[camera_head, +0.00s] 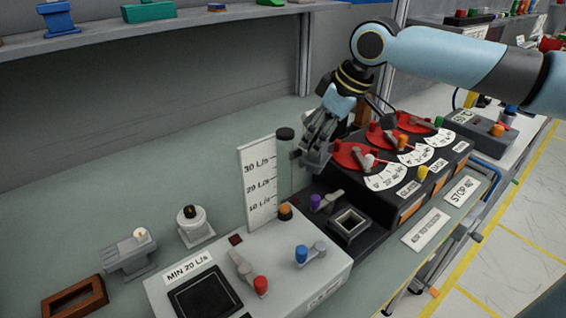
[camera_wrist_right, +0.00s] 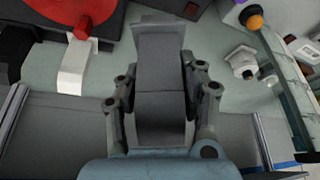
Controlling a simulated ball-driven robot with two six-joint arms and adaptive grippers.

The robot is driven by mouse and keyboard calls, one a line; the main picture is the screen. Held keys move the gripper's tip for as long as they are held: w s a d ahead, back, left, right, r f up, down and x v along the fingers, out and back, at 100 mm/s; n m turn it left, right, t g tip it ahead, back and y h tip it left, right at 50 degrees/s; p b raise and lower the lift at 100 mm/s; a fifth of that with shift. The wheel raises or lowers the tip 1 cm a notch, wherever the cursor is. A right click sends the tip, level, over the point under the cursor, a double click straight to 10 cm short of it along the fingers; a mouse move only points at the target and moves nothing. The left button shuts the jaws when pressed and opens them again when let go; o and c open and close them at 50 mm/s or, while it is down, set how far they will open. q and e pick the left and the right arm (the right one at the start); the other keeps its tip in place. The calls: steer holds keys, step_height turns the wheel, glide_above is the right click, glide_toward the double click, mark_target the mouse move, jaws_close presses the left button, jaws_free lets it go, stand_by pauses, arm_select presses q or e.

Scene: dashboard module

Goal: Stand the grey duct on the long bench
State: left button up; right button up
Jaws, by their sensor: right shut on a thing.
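The grey duct (camera_wrist_right: 160,75) is between the fingers of my right gripper (camera_wrist_right: 162,98) in the right wrist view, with its far end reaching beyond the fingertips. In the head view my right gripper (camera_head: 318,140) hangs from the upper right, just left of the red dials and behind the black module. The grey duct (camera_head: 314,158) shows only in small part there, at the fingertips. The long bench (camera_head: 75,225) runs under everything, with a bare grey-green top at the left. My left gripper is not in view.
A clear gauge tube with a white scale board (camera_head: 257,185) stands just left of my right gripper. The black module (camera_head: 385,200) with red dials lies to the right. A white control box (camera_head: 250,275), small fittings (camera_head: 128,255) and a brown frame (camera_head: 75,298) occupy the front left.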

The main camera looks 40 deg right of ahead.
steer(key=w+f, duration=0.3)
steer(key=w+a+f, duration=0.1)
steer(key=w+f, duration=0.4)
steer(key=w, duration=0.1)
steer(key=shift+a+f+p, duration=0.2)
steer(key=shift+f+p, duration=0.15)
steer(key=shift+f, duration=0.45)
steer(key=o, duration=1.2)
steer(key=shift+f, duration=0.1)
steer(key=shift+c, duration=0.2)
steer(key=v, duration=1.2)
steer(key=shift+b, duration=0.3)
